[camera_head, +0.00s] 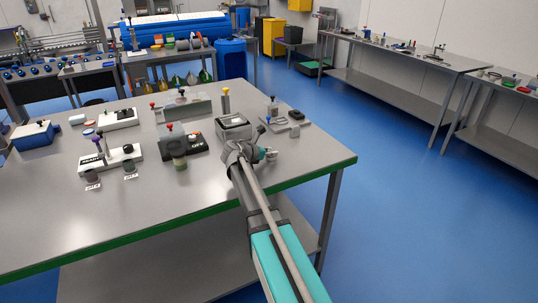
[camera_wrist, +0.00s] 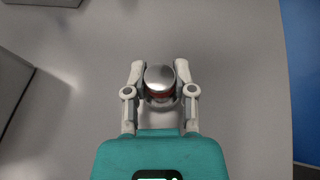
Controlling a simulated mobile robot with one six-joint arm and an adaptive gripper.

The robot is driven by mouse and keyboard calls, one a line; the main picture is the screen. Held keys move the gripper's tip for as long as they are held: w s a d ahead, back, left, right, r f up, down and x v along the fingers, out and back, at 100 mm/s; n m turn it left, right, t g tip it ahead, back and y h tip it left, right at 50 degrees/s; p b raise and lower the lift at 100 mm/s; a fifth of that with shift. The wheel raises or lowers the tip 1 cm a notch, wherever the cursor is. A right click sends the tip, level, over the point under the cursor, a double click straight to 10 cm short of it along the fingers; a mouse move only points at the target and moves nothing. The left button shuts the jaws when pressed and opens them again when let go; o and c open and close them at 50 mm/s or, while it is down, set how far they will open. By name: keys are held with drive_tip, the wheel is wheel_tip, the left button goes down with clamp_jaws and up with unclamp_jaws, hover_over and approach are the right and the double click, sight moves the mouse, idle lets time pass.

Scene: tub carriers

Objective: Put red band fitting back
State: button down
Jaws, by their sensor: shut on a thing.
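The red band fitting (camera_wrist: 160,78) is a round piece with a shiny metal top, and a reddish band shows just under its rim in the wrist view. My gripper (camera_wrist: 160,70) is shut on it, with one finger on each side. In the head view my gripper (camera_head: 262,154) is over the right part of the steel table (camera_head: 215,203), near its right edge. The fitting cannot be made out there. Bare grey table top lies below the fitting in the wrist view; I cannot tell the gap. I cannot tell which place the fitting belongs to.
A grey box-shaped device (camera_head: 233,128) stands just behind my gripper. A small plate with parts (camera_head: 289,126) lies to its right. A black device (camera_head: 184,147), white stands (camera_head: 108,161) and a blue box (camera_head: 36,136) stand to the left. The table front is clear.

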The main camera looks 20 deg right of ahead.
drive_tip(key=shift+f, duration=0.2)
drive_tip(key=shift+c, duration=2.2)
unclamp_jaws()
drive_tip(key=shift+r, duration=0.1)
drive_tip(key=shift+r, duration=0.1)
drive_tip(key=shift+r, duration=0.1)
drive_tip(key=p+v, duration=0.4)
drive_tip(key=v, duration=0.8)
drive_tip(key=shift+p, duration=0.3)
drive_tip(key=shift+a, duration=0.1)
